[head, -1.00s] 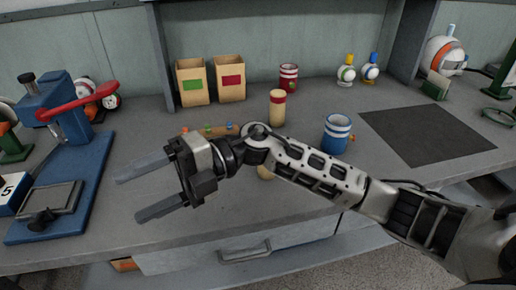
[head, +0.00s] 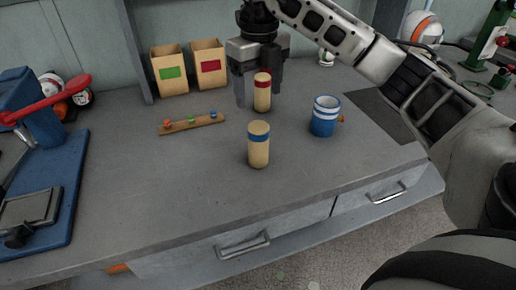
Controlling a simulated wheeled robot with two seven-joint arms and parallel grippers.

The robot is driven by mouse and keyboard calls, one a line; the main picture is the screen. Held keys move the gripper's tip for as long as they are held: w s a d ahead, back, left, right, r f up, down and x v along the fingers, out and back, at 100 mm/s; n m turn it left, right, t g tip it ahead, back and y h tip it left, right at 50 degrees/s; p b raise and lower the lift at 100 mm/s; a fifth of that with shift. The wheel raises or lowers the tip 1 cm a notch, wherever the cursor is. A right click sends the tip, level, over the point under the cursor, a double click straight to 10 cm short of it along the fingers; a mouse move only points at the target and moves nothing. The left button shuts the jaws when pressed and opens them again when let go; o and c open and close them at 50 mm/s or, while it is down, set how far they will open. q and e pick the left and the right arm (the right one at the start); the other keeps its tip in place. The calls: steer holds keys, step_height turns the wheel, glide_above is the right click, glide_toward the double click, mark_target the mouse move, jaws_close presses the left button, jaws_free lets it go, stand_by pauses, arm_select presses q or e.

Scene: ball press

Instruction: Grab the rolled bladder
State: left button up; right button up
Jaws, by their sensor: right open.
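Two tan rolls stand upright on the grey workbench (head: 200,175). One roll with a red band (head: 262,95) is farther back. One roll with a blue band (head: 258,150) stands nearer the front. My right gripper (head: 259,94) points down at the red-banded roll, with one finger to its left and the other to its right or just behind. The jaws are open; whether they touch the roll I cannot tell. My left gripper is not in view.
A blue cup with white stripes (head: 325,117) is right of the rolls. A wooden strip with coloured pegs (head: 192,124) lies to the left. Two tan bins, green-labelled (head: 169,72) and red-labelled (head: 209,66), stand behind. A blue press (head: 38,190) is at left. The bench's front middle is clear.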

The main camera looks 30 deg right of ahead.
mark_target(258, 126)
step_height(258, 126, down, 9)
steer(key=shift+w+f+p, duration=0.1)
steer(key=shift+w+p, duration=0.05)
steer(key=shift+p, duration=0.25)
steer(key=shift+c, duration=0.3)
steer(key=c, duration=1.3)
